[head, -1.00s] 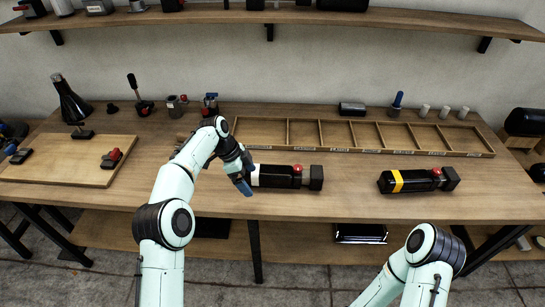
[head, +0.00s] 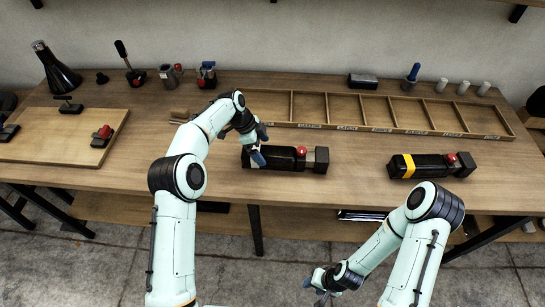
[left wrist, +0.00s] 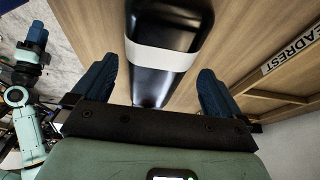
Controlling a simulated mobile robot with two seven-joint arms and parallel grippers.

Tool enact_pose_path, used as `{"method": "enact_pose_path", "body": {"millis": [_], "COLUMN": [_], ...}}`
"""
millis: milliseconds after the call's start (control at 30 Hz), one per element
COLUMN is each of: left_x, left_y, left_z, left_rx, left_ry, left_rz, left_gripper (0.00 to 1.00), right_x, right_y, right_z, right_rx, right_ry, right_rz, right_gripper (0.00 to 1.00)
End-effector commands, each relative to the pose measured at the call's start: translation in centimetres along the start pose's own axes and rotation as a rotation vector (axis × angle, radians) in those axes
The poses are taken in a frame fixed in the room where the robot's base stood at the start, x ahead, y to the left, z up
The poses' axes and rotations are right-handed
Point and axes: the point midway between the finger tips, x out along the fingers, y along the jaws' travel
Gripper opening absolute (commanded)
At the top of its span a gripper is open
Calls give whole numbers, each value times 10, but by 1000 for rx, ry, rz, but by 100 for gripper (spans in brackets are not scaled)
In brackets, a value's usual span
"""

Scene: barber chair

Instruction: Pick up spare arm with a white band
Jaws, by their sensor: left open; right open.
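The black spare arm with a white band (head: 290,159) lies on the workbench, with a red knob on top. My left gripper (head: 261,143) is over its left end, where it mostly hides the band in the head view. In the left wrist view the white band (left wrist: 162,55) shows clearly around the black body. The open blue fingers (left wrist: 156,68) stand on either side of the body, apart from it. My right gripper (head: 320,282) is open and empty, low in front of the bench.
A second black arm with a yellow band (head: 407,166) lies to the right. A divided wooden tray (head: 378,128) with labelled slots runs behind both. A wooden board (head: 60,140) with small parts is at the left. Bare bench top lies between the two arms.

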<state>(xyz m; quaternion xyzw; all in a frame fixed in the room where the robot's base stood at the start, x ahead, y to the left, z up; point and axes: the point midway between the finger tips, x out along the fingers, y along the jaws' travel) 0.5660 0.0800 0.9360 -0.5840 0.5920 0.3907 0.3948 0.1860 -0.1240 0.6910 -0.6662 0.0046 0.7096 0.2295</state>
Motion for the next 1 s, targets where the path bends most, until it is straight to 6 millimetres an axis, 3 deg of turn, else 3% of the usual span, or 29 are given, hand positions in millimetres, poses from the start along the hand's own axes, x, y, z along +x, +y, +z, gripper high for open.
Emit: {"method": "enact_pose_path", "body": {"millis": [400, 667, 700, 733, 933, 1000], "left_x": [50, 53, 53, 53, 53, 51], "left_y": [4, 3, 3, 3, 3, 2], "left_z": [2, 2, 2, 2, 2, 1], "left_rx": [0, 0, 0, 0, 0, 1], "left_ry": [0, 0, 0, 0, 0, 2], "left_rz": [2, -1, -1, -1, 0, -4], "left_gripper": [100, 100, 97, 87, 22, 20], "right_x": [0, 0, 0, 0, 0, 0], "right_y": [0, 0, 0, 0, 0, 0], "right_z": [0, 0, 0, 0, 0, 0], "right_rx": [0, 0, 0, 0, 0, 0], "right_ry": [0, 0, 0, 0, 0, 0], "right_rz": [0, 0, 0, 0, 0, 0], "right_gripper": [43, 43, 43, 43, 43, 43]}}
